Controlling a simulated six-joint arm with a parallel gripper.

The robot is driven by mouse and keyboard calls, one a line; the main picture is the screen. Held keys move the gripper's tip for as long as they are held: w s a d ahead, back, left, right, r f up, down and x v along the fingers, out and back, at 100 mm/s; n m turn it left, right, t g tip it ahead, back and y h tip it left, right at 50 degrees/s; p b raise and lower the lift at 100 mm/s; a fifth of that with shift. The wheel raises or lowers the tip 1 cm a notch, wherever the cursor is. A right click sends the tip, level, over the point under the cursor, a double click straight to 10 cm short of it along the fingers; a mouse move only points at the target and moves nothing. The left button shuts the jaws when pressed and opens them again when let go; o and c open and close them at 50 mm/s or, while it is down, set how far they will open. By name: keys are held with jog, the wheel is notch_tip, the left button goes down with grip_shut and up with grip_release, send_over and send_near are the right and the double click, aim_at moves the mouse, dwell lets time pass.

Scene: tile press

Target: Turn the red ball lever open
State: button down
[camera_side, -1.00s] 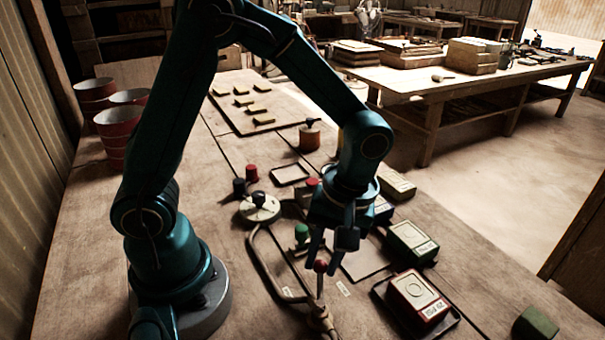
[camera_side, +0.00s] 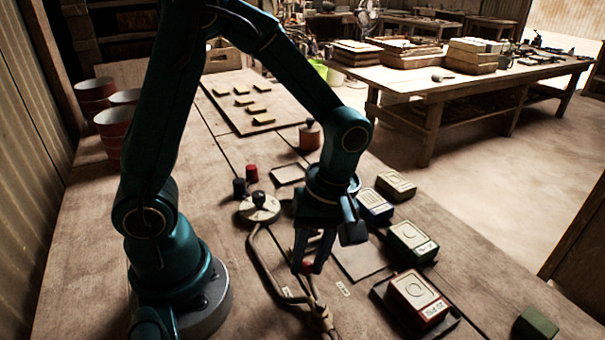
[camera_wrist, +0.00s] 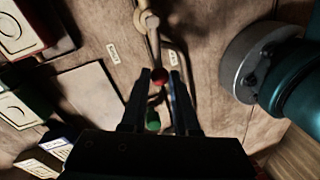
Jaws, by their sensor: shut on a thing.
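The red ball lever (camera_side: 308,267) stands over the workbench, on a valve with a brass-coloured body (camera_side: 322,318). In the side view my gripper (camera_side: 307,268) points down with its fingers shut on the red ball. In the wrist view the red ball (camera_wrist: 159,75) sits between the two fingertips (camera_wrist: 160,80). The lever's rod (camera_wrist: 154,45) runs from the ball to the valve body (camera_wrist: 149,20). A green ball (camera_wrist: 153,122) shows behind the fingers in the wrist view; my gripper hides it in the side view.
Bent pipes (camera_side: 268,265) run left of the lever. A round plate with a black knob (camera_side: 259,205) stands behind. Boxes with red (camera_side: 418,298), green (camera_side: 412,241) and blue (camera_side: 375,206) sides stand to the right.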

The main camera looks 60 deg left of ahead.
aim_at(309, 264)
jog(key=shift+s+n, duration=0.45)
jog(key=shift+n, duration=0.45)
jog(key=c, duration=0.7)
grip_release()
jog(key=shift+w+r, duration=0.25)
jog(key=shift+r, duration=1.05)
jog(key=shift+w+r, duration=0.2)
jog(key=shift+r, duration=1.05)
